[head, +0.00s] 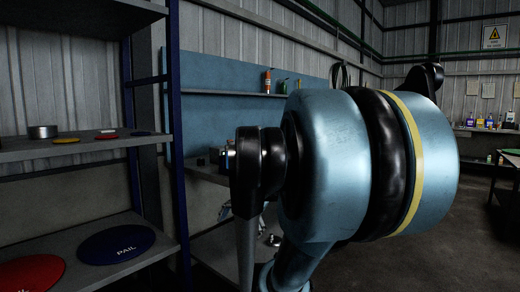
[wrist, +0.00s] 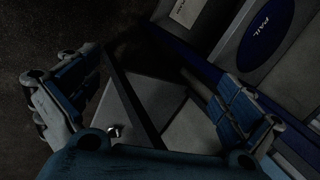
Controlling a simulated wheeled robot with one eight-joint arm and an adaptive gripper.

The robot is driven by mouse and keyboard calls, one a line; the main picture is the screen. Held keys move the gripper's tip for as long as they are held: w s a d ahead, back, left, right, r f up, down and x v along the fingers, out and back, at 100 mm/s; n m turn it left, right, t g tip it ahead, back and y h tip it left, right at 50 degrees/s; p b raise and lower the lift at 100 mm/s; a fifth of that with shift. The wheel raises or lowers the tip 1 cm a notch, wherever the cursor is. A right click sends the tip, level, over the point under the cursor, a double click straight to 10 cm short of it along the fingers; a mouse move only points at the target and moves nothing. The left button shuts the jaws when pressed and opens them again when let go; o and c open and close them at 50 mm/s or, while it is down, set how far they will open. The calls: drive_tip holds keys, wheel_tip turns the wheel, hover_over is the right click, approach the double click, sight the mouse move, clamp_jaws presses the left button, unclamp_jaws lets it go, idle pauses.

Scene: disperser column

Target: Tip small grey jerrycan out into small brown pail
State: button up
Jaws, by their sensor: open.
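My gripper (wrist: 152,78) is open and empty in the wrist view, its two blue-grey fingers wide apart over dark floor and grey panels. In the head view my arm fills the middle and right and hides much of the bench behind it. I cannot make out a grey jerrycan or a brown pail for certain in either view. A blue oval mat marked PAIL (head: 116,244) lies bare on the lower shelf at the left. A blue PAIL mat also shows at the upper right of the wrist view (wrist: 265,29).
The blue-framed shelf rack (head: 180,150) stands at left. A red mat (head: 31,274) lies on its lower shelf; a round metal tin (head: 43,132) and small yellow (head: 66,140) and red (head: 106,137) discs are above. A red bottle (head: 267,82) stands on the back shelf.

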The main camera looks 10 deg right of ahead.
drive_tip(key=w+d+r+m+t+y, duration=0.1)
drive_tip(key=w+r+m+t+y, duration=0.1)
drive_tip(key=w+r+m, duration=0.5)
drive_tip(key=w+d+r+m+t+y, duration=0.1)
drive_tip(key=w+r+m+t+y, duration=0.2)
drive_tip(key=w, duration=0.6)
drive_tip(key=w+d+r+m+t+y, duration=0.1)
drive_tip(key=w+d+r+m+t, duration=0.5)
drive_tip(key=w+d+r+m, duration=0.7)
drive_tip(key=shift+n, duration=0.8)
drive_tip(key=x, duration=0.6)
drive_tip(key=w+d+x, duration=0.1)
drive_tip(key=x, duration=0.5)
drive_tip(key=d+x, duration=0.1)
drive_tip(key=x, duration=0.5)
drive_tip(key=shift+w+a, duration=0.2)
drive_tip(key=shift+w, duration=0.2)
drive_tip(key=c, duration=1.5)
drive_tip(key=shift+r, duration=4.45)
